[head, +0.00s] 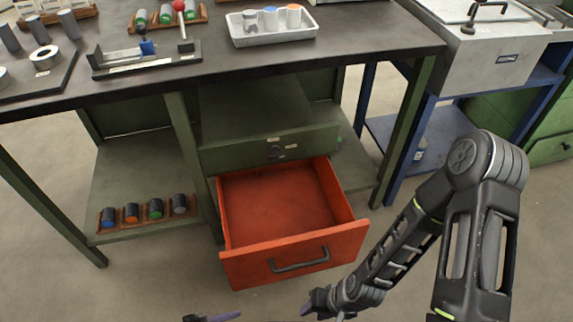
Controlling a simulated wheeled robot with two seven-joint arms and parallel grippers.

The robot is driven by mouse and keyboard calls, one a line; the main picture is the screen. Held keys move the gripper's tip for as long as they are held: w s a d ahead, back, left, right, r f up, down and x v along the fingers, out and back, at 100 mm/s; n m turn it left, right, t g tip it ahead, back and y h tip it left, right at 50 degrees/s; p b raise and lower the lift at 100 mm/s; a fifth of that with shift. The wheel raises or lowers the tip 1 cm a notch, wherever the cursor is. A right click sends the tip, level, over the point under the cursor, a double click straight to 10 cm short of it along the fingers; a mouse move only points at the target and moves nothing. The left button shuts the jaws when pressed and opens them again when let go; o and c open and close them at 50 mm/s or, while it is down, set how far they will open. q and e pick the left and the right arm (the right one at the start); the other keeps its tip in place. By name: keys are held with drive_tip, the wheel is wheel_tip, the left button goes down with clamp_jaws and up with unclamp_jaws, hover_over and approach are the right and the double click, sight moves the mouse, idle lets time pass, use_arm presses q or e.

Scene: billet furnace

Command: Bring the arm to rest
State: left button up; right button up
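My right arm comes in from the right, with its elbow at the right and its forearm reaching down-left. My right gripper (312,302) is at the bottom edge, in front of and below the open orange drawer (292,258). No held object shows at either. The drawer is pulled out and looks empty; its black handle is clear of both grippers.
The dark-topped workbench (330,57) carries a white tray (272,37) of containers and a fixture with a red knob (179,6). A rack of colored cylinders (143,220) sits on the lower shelf. A grey box (490,50) stands on a blue stand. Floor at lower left is clear.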

use_arm(q)
drive_tip(key=w+d+r+m+g+y, duration=0.3)
drive_tip(key=d+m+g+y, duration=0.3)
drive_tip(key=m, duration=0.8)
wheel_tip(320, 180, up, 19)
drive_tip(key=d+p, duration=0.1)
drive_tip(key=p, duration=1.7)
drive_tip(key=shift+s+d+f+t, duration=0.15)
drive_tip(key=shift+s+d+t, duration=0.05)
drive_tip(key=shift+t, duration=0.1)
